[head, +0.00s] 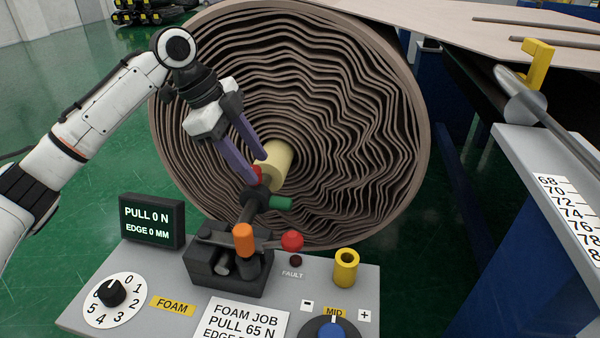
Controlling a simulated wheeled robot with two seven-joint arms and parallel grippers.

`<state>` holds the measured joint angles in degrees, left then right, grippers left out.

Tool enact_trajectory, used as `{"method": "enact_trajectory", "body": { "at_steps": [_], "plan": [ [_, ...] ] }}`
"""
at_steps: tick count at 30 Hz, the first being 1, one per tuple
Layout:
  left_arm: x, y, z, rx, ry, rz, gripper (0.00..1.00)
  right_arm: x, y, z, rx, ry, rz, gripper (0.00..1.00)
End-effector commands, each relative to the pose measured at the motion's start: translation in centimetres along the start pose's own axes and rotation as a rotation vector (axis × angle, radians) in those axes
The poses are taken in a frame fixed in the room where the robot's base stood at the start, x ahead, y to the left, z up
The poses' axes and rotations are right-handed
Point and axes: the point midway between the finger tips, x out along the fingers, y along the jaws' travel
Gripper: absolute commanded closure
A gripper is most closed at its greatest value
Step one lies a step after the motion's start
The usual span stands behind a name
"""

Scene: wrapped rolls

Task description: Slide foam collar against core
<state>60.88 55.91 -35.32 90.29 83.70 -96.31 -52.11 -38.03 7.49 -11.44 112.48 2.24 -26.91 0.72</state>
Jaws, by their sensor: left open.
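A large brown roll (340,110) with many wavy layers stands upright, its end facing me. A pale yellow cylinder (278,162) sticks out of its centre, at the core. A dark collar-like ring (258,197) sits on a shaft just below and in front of it, with a green piece (283,203) and a red piece beside it. I cannot tell for sure which part is the foam collar. My left gripper (257,168) is open, its purple fingers pointing down right at the left side of the yellow cylinder. Whether they touch it is unclear. My right gripper is not in view.
A grey console (190,292) stands in front, with a display (152,222) reading PULL 0 N and EDGE 0 MM, a dial (112,292), an orange-capped lever (243,240), a red knob (292,241) and a yellow hollow cylinder (346,268). A machine with a numbered scale (572,220) stands at right.

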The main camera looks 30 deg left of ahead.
Motion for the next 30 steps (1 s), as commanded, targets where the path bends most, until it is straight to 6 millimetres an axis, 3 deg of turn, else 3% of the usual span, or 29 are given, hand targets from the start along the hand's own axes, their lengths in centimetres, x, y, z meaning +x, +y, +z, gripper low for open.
{"method": "enact_trajectory", "body": {
  "at_steps": [5, 9, 21, 30],
  "plan": [
    [1.2, 0.1, 0.1, 0.001, -0.001, 0.003, 0.58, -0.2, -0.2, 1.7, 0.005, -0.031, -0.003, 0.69],
    [3.7, 0.1, 0.0, 0.001, 0.000, 0.005, 0.58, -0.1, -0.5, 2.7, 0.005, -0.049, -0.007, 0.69],
    [10.8, 0.1, 0.0, 0.000, -0.001, 0.002, 0.58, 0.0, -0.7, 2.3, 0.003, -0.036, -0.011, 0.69],
    [11.9, 0.0, 0.0, 0.001, -0.001, -0.001, 0.58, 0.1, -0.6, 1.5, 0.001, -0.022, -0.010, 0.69]
  ]
}}
